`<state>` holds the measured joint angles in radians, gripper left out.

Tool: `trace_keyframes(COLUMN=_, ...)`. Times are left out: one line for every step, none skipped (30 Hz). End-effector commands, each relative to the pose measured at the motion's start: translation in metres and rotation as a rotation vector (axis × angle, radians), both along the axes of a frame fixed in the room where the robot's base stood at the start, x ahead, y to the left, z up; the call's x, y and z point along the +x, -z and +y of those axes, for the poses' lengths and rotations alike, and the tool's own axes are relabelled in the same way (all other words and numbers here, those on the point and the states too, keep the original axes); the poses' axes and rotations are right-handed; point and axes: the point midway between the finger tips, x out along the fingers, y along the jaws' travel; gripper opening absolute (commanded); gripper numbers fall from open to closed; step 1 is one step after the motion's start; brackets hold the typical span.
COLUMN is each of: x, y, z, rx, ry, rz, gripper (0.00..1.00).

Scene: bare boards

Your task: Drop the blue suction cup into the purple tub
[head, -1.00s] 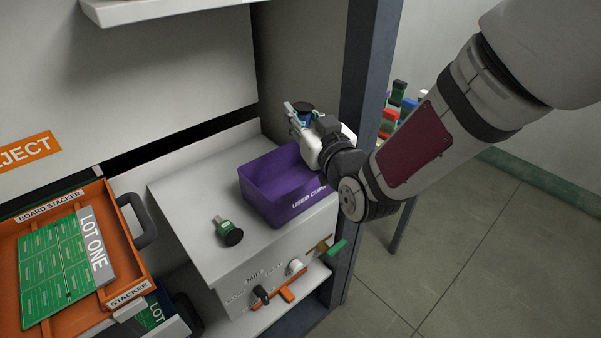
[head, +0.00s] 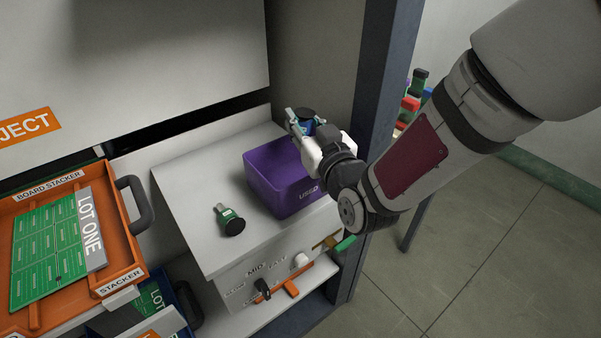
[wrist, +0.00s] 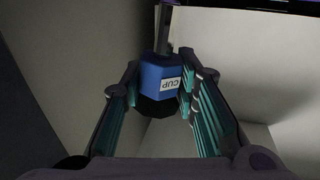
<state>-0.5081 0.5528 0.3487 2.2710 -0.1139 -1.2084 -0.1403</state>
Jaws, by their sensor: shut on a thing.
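The blue suction cup (wrist: 157,74), with a white label reading CUP and a black lip, is between the fingers of my gripper (wrist: 160,90) in the wrist view. In the head view my gripper (head: 301,124) is shut on the blue suction cup (head: 307,127), whose black lip faces up. The purple tub (head: 278,182) stands on the white machine top. My gripper and the cup are over the tub's back right part in the picture, above its rim. My wrist hides the tub's right side and part of its label.
A green suction cup with a black lip (head: 231,222) lies on the white top (head: 190,190) left of the tub. An orange board stacker tray (head: 117,262) is at the left. A dark blue post (head: 376,130) rises close behind my wrist. Coloured items stand beyond it.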

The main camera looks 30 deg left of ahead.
Motion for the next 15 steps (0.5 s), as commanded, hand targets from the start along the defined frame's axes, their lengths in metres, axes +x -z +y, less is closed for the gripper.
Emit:
trace_keyframes(x=-0.0001, y=-0.0002, z=0.0001, rx=0.0, ry=0.0, rz=0.0, gripper=0.0)
trace_keyframes(x=-0.0001, y=-0.0004, z=0.0, rx=0.001, ry=0.0, rz=-0.001, gripper=0.0)
trace_keyframes(x=-0.0001, y=-0.0005, z=0.0, rx=0.001, ry=0.0, rz=-0.001, gripper=0.0)
trace_keyframes(x=-0.0001, y=-0.0006, z=0.0, rx=0.001, ry=0.0, rz=-0.001, gripper=0.0)
trace_keyframes(x=-0.0001, y=-0.0006, z=0.0, rx=0.001, ry=0.0, rz=-0.001, gripper=0.0)
trace_keyframes(x=-0.0001, y=-0.0006, z=0.0, rx=0.001, ry=0.0, rz=-0.001, gripper=0.37)
trace_keyframes(x=-0.0001, y=-0.0006, z=-0.0001, rx=0.001, ry=0.0, rz=-0.001, gripper=0.43)
trace_keyframes(x=-0.0001, y=-0.0006, z=-0.0001, rx=0.0, ry=0.0, rz=0.0, gripper=0.5)
trace_keyframes(x=-0.0001, y=-0.0007, z=-0.0001, rx=0.001, ry=0.0, rz=-0.001, gripper=0.51)
trace_keyframes(x=-0.0001, y=-0.0006, z=-0.0001, rx=0.001, ry=0.0, rz=-0.001, gripper=0.51)
trace_keyframes(x=-0.0001, y=-0.0006, z=-0.0001, rx=0.001, ry=0.0, rz=-0.001, gripper=0.51)
trace_keyframes(x=-0.0001, y=-0.0006, z=-0.0001, rx=0.001, ry=0.0, rz=-0.001, gripper=0.51)
trace_keyframes(x=-0.0001, y=-0.0006, z=-0.0001, rx=0.0, ry=0.0, rz=0.0, gripper=0.51)
trace_keyframes(x=0.0, y=-0.0006, z=-0.0001, rx=0.0, ry=0.0, rz=0.0, gripper=0.51)
trace_keyframes(x=0.0, y=-0.0006, z=-0.0001, rx=0.0, ry=0.0, rz=0.0, gripper=0.51)
